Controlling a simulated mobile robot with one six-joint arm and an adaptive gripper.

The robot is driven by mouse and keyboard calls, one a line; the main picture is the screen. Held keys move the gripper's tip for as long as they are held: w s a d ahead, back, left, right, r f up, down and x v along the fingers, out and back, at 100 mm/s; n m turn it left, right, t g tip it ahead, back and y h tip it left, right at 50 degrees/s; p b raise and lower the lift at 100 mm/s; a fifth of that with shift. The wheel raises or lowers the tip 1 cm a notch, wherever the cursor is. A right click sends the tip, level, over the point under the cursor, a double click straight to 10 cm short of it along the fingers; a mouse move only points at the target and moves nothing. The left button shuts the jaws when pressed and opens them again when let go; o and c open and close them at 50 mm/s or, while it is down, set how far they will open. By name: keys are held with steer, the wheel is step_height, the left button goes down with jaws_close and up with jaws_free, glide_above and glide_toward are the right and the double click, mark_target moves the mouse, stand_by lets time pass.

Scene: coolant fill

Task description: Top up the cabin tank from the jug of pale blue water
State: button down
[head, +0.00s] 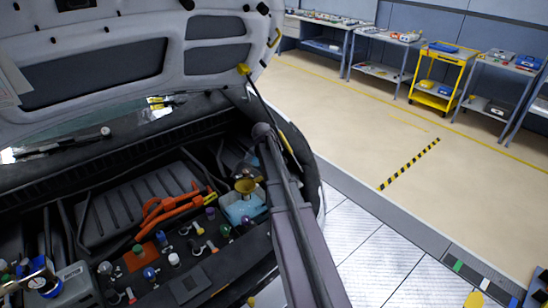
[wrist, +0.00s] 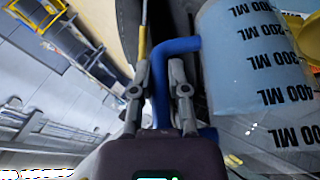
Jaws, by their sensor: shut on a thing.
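My gripper (wrist: 160,70) is shut on the blue handle (wrist: 172,52) of a clear, pale blue-tinted jug (wrist: 235,60) in the wrist view. Black ML marks run down the jug's side. The water level and the jug's tilt are hard to tell. I see no clear stream of water.
The raised hood (head: 120,60) hangs over the bay, held by a thin strut (head: 263,95). Orange cables (head: 170,205) and several coloured caps lie left of the funnel. Workbenches and a yellow cart (head: 440,75) stand far off across open floor (head: 350,120).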

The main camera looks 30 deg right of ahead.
steer(key=shift+a+r+h+b, duration=0.2)
steer(key=shift+r+h+b, duration=0.2)
steer(key=shift+h, duration=0.4)
stand_by(1.6)
steer(key=shift+a+r+n+h+b, duration=0.25)
steer(key=shift+a+n+h+b, duration=0.35)
steer(key=shift+h+b, duration=0.75)
stand_by(4.2)
